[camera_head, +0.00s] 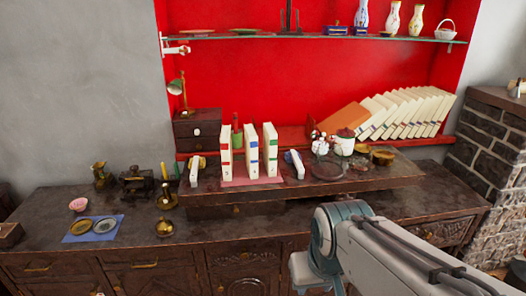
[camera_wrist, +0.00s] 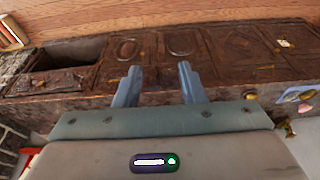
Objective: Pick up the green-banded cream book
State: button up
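Three cream books stand upright on a pink mat (camera_head: 240,183) on the raised wooden ledge in the head view. The left book (camera_head: 225,158) shows red bands, the middle book (camera_head: 252,155) blue and red ones. The right book (camera_head: 270,155) has a band that looks green, but it is too small to be sure. My gripper (camera_wrist: 160,88) shows in the wrist view with its two fingers apart and nothing between them. It faces the dark carved cabinet (camera_wrist: 150,50), away from the books. In the head view its fingers are not visible.
A leaning row of cream books (camera_head: 405,113) stands at the right of the ledge. White clips (camera_head: 295,163) and a glass dish (camera_head: 327,168) are near the upright books. A brass pot (camera_head: 164,228) and a blue mat (camera_head: 93,228) lie left. A glass shelf (camera_head: 310,38) hangs above.

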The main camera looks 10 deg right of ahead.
aim_at(271, 135)
jog(key=z, duration=0.05)
jog(key=i, duration=1.65)
jog(key=u, duration=0.05)
